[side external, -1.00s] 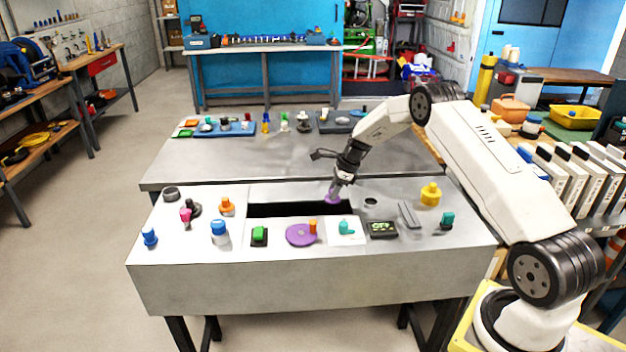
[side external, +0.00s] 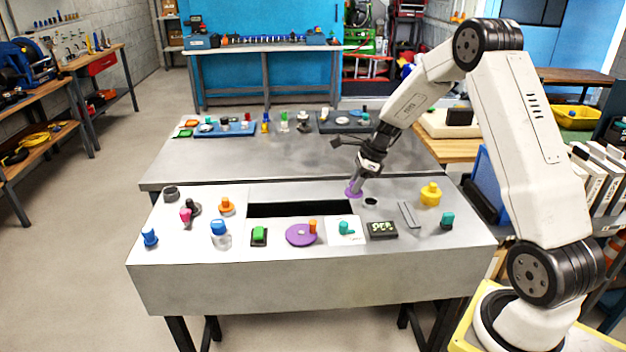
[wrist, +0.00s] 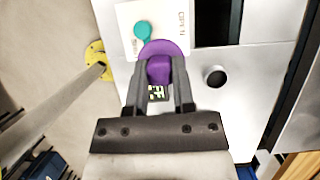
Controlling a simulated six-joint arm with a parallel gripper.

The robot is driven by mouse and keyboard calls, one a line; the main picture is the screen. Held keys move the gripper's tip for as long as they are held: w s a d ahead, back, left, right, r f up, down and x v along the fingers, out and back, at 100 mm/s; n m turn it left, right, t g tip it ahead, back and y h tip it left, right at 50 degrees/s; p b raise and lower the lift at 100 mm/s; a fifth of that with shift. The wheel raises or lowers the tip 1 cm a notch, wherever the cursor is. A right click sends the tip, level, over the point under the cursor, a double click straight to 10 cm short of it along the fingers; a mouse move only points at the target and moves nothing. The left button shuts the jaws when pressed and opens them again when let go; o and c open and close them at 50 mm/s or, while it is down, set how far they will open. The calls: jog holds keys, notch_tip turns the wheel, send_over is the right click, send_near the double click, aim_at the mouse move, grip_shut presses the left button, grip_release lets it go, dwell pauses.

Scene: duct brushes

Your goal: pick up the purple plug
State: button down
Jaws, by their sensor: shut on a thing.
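The purple plug (wrist: 160,70) sits between the two fingers of my gripper (wrist: 160,84) in the wrist view. It has a round purple flange and a narrower grip part, and the fingers are shut on that grip. In the side view my gripper (side external: 360,178) holds the plug (side external: 354,192) near the right end of the dark slot, above the panel. The exact gap beneath the plug is hard to tell.
A round dark hole (side external: 371,201) lies just right of the plug. A long dark slot (side external: 300,209) is to its left. A teal lever (side external: 347,228), a small display (side external: 382,230), a grey bar (side external: 408,214) and a yellow knob (side external: 430,194) stand around on the panel.

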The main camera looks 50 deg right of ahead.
jog(key=shift+s+a+r, duration=0.2)
jog(key=shift+s+r, duration=0.05)
jog(key=shift+s, duration=0.3)
jog(key=shift+s+a+r, duration=0.25)
jog(key=shift+s, duration=0.3)
jog(key=shift+s+a+r, duration=0.2)
jog(key=shift+s+r, duration=0.05)
jog(key=shift+s, duration=0.3)
jog(key=shift+w+d+f, duration=0.2)
jog(key=shift+w+d, duration=0.25)
jog(key=shift+d, duration=0.3)
jog(key=w+d+f, duration=0.2)
jog(key=d, duration=0.4)
jog(key=w+d+f, duration=0.1)
jog(key=d+f, duration=0.1)
jog(key=d, duration=0.4)
jog(key=shift+w, duration=0.35)
jog(key=shift+f, duration=0.25)
jog(key=shift+f, duration=3)
jog(key=shift+f, duration=0.2)
